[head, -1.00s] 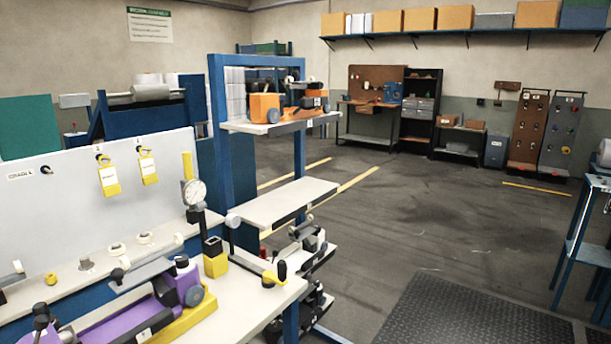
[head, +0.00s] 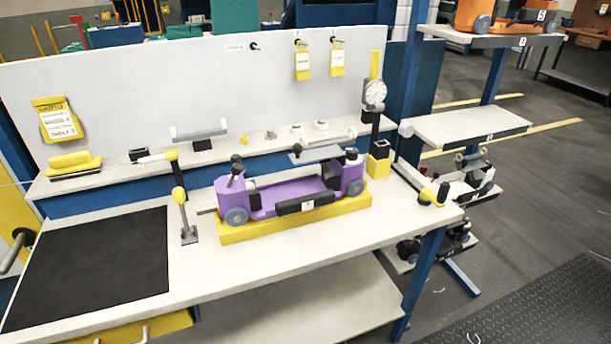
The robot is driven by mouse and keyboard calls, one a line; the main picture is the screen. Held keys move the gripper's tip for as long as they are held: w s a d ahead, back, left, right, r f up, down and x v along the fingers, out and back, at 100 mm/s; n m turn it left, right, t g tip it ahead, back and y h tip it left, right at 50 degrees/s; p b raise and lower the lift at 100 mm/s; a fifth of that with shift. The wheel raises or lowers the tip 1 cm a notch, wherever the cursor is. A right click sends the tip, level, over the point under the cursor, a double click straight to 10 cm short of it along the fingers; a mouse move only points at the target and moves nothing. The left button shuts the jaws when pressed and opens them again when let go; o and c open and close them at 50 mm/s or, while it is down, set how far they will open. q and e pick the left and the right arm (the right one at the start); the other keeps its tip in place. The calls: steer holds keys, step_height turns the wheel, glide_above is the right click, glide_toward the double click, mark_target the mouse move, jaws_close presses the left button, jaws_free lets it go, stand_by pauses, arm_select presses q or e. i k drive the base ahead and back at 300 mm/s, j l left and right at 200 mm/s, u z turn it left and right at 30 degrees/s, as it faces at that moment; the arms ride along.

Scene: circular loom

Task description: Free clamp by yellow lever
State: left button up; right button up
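A purple wheeled fixture (head: 291,192) sits on a yellow base (head: 240,232) on the white workbench (head: 290,262). Left of it, a small metal post with a yellow knob (head: 179,193) stands on the bench. I cannot tell which of these is the clamp's lever. Neither gripper is in view.
A dial gauge (head: 375,93) stands on a yellow block behind the fixture's right end. A black mat (head: 95,265) covers the bench's left part. A shelf rack (head: 466,126) with similar fixtures stands at the right. Bare bench lies in front of the fixture.

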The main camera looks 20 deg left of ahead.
mark_target(178, 193)
steer(key=k+u, duration=0.1)
steer(key=u, duration=1.25)
steer(key=i+j+z, duration=0.1)
steer(key=j, duration=0.25)
